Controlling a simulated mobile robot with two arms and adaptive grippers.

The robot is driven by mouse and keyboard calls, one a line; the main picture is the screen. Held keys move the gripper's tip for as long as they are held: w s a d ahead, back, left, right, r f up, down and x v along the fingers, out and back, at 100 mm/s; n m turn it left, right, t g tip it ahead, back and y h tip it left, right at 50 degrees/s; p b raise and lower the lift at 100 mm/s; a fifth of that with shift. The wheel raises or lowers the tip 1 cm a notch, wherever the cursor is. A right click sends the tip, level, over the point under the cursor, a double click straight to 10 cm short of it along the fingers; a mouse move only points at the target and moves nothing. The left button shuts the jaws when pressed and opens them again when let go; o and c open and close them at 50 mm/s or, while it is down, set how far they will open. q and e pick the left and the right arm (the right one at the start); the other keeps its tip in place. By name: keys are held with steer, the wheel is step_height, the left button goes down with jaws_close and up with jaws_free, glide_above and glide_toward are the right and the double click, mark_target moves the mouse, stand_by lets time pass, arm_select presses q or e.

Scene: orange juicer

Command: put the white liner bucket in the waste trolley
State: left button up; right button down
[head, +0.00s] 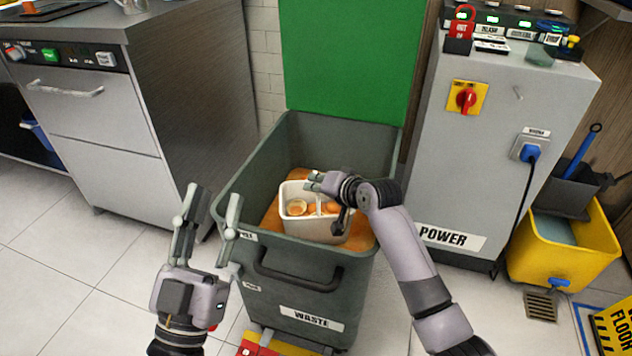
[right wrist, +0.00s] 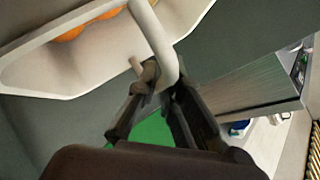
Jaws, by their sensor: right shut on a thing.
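The white liner bucket (head: 312,226) is inside the grey waste trolley (head: 364,262), above or on the orange contents; I cannot tell if it touches them. It looks roughly upright and holds orange halves (head: 297,207). My right gripper (head: 316,182) is shut on the bucket's white handle. In the right wrist view the fingers (right wrist: 163,88) close around the handle (right wrist: 154,38), with the bucket wall (right wrist: 75,75) beyond. My left gripper (head: 212,208) is open and empty, in front of the trolley's left side.
The green lid (head: 350,55) stands open behind the trolley. A steel machine (head: 100,110) is at the left. A grey power cabinet (head: 500,140) is close on the right. A yellow mop bucket (head: 562,250) stands right of it. Tiled floor is free at the left.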

steer(key=c, duration=2.1)
jaws_free()
steer(key=shift+f, duration=0.15)
steer(key=shift+c, duration=0.2)
steer(key=o, duration=0.4)
